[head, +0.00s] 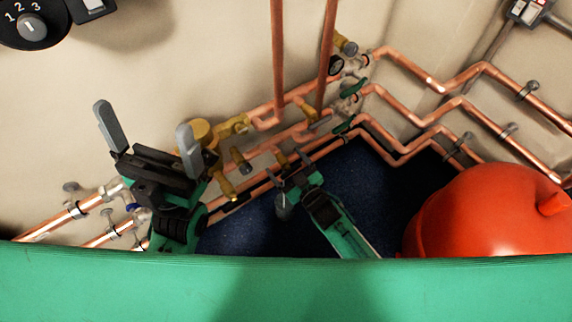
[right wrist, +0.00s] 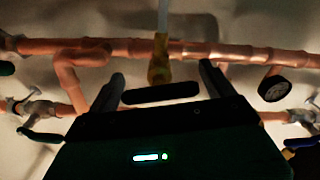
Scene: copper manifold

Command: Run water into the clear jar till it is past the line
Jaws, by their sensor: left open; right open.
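My left gripper (head: 143,118) is open and empty in the head view, with its two grey fingers spread in front of the wall and pipes. My right gripper (head: 291,162) is further right, by the lower copper pipes. In the right wrist view, its fingers (right wrist: 158,84) are apart. A brass fitting (right wrist: 159,62) with a pale stem shows beyond and between them, and a dark bar (right wrist: 160,92) lies across the gap; contact cannot be told. I cannot make out the clear jar or its line. A small grey, cylinder-like shape (head: 283,207) sits beside my right gripper, too unclear to name.
Copper pipes (head: 440,105) with brass fittings and green-handled valves (head: 352,88) run along the wall. A large red-orange vessel (head: 495,215) stands at the right. A black dial (head: 30,27) is at upper left. Dark blue floor (head: 365,190) shows between pipes and vessel.

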